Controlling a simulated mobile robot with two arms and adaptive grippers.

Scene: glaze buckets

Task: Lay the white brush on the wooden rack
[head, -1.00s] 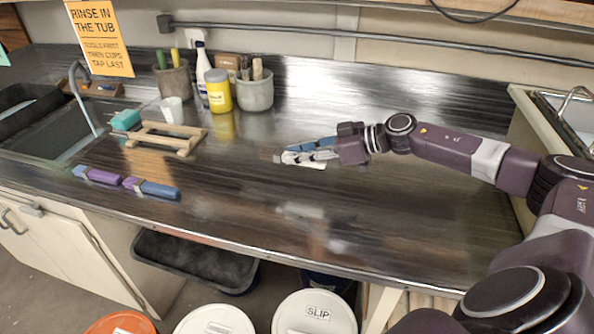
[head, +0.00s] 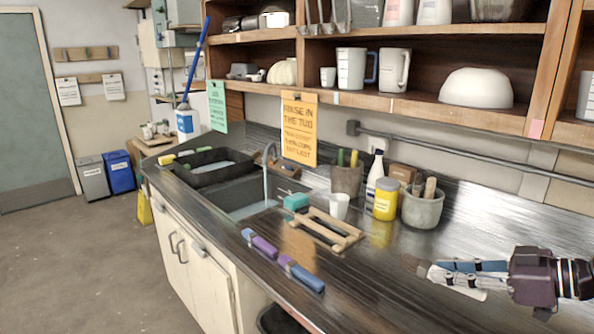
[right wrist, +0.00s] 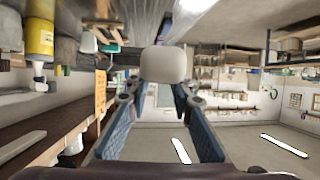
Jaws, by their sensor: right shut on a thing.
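The white brush (head: 423,269) is held in my right gripper (head: 436,271), above the counter at the right of the head view. Its brownish tip points left, and the fingers hide part of it. In the right wrist view the brush (right wrist: 163,65) shows as a pale block between the fingertips (right wrist: 158,97). The wooden rack (head: 342,243) is a low slatted frame on the counter, left of the gripper and apart from it. No brush lies on the rack. My left gripper is not in view.
A teal sponge (head: 296,202) and a white cup (head: 340,207) stand near the rack, with a sink (head: 250,196) to its left. Purple and blue bars (head: 302,274) lie along the front edge. A yellow jar (head: 386,200) and grey pot (head: 422,208) stand behind. Counter between rack and gripper is clear.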

